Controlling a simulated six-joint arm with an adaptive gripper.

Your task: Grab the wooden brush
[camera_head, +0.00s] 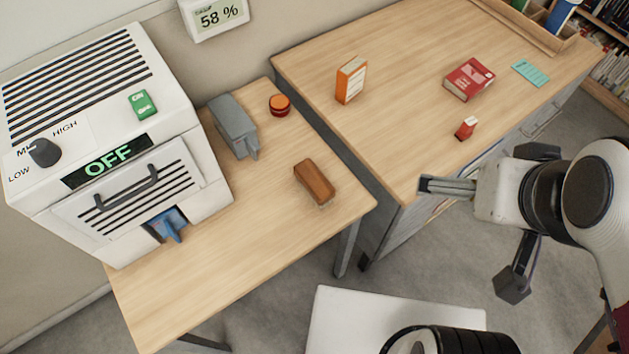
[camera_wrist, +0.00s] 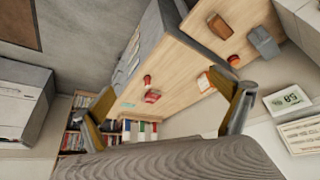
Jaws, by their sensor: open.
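The wooden brush (camera_head: 315,182) lies on the near wooden table, close to its right edge, with pale bristles just showing at its lower end. It also shows in the wrist view (camera_wrist: 219,26) near the top, as a small brown block. My gripper (camera_head: 432,186) is right of the brush in the head view, apart from it, beside the front corner of the far desk. In the wrist view my gripper (camera_wrist: 167,88) has its two fingers spread wide with nothing between them.
The near table (camera_head: 250,262) holds a white machine (camera_head: 90,75) reading OFF, a grey device (camera_head: 233,125) and a red-orange button (camera_head: 280,105). The far desk (camera_head: 400,90) holds an orange box (camera_head: 351,80), a red book (camera_head: 469,79), a small red item (camera_head: 466,128) and a teal card (camera_head: 530,73).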

